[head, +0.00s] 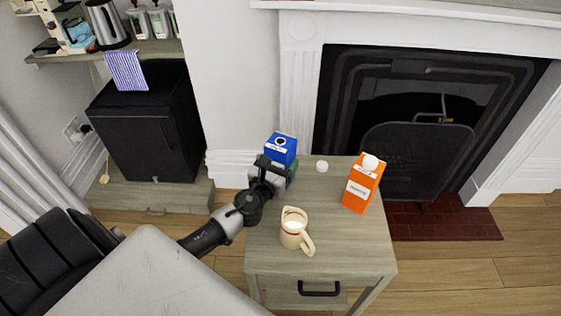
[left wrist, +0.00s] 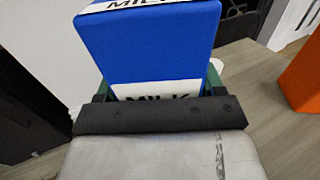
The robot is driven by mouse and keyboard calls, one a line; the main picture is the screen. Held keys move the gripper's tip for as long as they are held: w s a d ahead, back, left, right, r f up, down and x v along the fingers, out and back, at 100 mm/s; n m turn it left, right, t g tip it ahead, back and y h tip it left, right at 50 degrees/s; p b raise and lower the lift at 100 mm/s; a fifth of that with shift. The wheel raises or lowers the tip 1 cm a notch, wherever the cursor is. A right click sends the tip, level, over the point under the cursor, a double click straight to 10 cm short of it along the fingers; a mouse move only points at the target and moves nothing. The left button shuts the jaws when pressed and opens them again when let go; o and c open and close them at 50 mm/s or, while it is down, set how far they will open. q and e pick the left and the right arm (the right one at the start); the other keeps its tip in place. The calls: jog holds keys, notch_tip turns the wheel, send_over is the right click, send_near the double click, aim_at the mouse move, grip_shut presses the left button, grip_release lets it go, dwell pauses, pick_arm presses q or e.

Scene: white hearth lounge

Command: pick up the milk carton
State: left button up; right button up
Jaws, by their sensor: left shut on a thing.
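The milk carton (head: 281,147) is blue with a white label and stands upright at the back left of the small wooden table (head: 335,243). My left gripper (head: 271,177) is shut on the carton from the front left and covers its lower part. In the left wrist view the blue carton (left wrist: 150,45) fills the space between the fingers, and the word MILK shows on its label. I cannot tell whether its base touches the table. My right gripper is not in view.
An orange carton (head: 361,190) stands at the table's right. A fireplace (head: 420,130) is behind, and a black mini fridge (head: 150,125) is at left.

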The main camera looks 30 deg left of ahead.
aim_at(280, 149)
pick_arm(q)
jog(key=shift+r, duration=0.2)
notch_tip(280, 149, up, 4)
jog(key=p, duration=0.3)
jog(key=shift+r, duration=0.2)
jog(key=s+d+r+p, duration=0.2)
jog(key=s+d+r, duration=0.4)
jog(key=s+d, duration=0.2)
jog(key=shift+s+r, duration=0.2)
jog(key=shift+s, duration=0.15)
